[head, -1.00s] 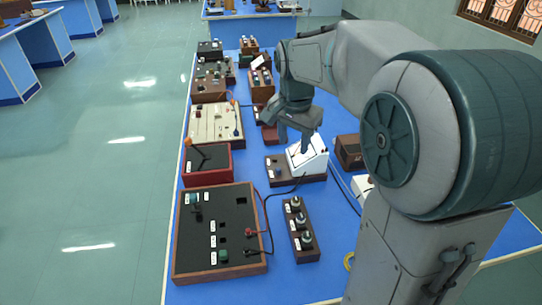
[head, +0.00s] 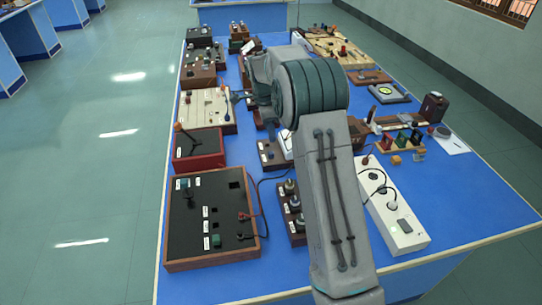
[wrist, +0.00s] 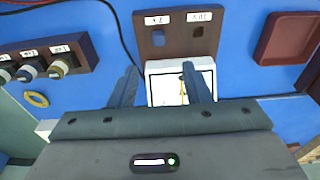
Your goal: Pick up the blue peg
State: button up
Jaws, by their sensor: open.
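In the wrist view a small dark-blue piece (wrist: 158,38) sits under the left label of a brown box (wrist: 178,48); it looks like the blue peg, but I cannot tell its height. A brown opening (wrist: 198,32) is beside it. My gripper (wrist: 158,78) is open and empty, its fingers pointing toward the box, with a white meter (wrist: 180,84) showing between them. In the head view my gripper (head: 241,98) is partly hidden by my arm. The brown box (head: 268,152) also shows there, partly covered by my arm; the blue piece cannot be made out in that view.
A wood-rimmed black board (head: 190,236) stands at front left. A brown strip with several knobs (head: 291,208) stands beside it, also in the wrist view (wrist: 62,60). A white power strip (head: 398,228) lies at right. A red-brown tray (wrist: 286,38) is at right in the wrist view.

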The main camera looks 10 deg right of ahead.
aim_at(271, 152)
jog(key=f, duration=0.3)
jog(key=shift+d+f, duration=0.2)
jog(key=shift+f, duration=0.1)
jog(key=shift+a+f+p, duration=0.1)
jog(key=shift+f+p, duration=0.5)
jog(key=shift+f, duration=2.15)
grip_shut()
